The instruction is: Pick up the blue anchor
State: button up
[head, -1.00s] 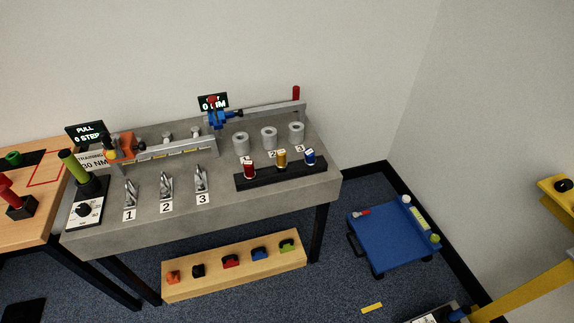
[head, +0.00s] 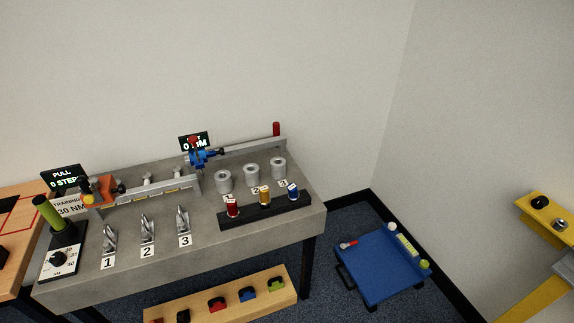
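Nothing is clearly readable as an anchor at this size. Blue pieces that show are a small blue-and-white piece (head: 293,192) at the right end of the black rack (head: 265,212), a blue piece (head: 248,294) on the low wooden bench (head: 205,301), and a blue clamp-like part (head: 204,158) on the metal rail at the back of the grey table (head: 130,255). My gripper is not in view.
The rack also holds red (head: 232,208) and yellow (head: 265,196) pieces. Several grey cylinders (head: 251,175) stand behind it. A blue cart (head: 380,270) stands on the floor at right. A yellow structure (head: 548,208) is at the right edge. Carpet shows between table and cart.

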aim_at(293, 195)
jog(key=i+j, duration=0.2)
jog(key=i, duration=0.3)
jog(key=i+j, duration=0.25)
jog(key=i, duration=0.25)
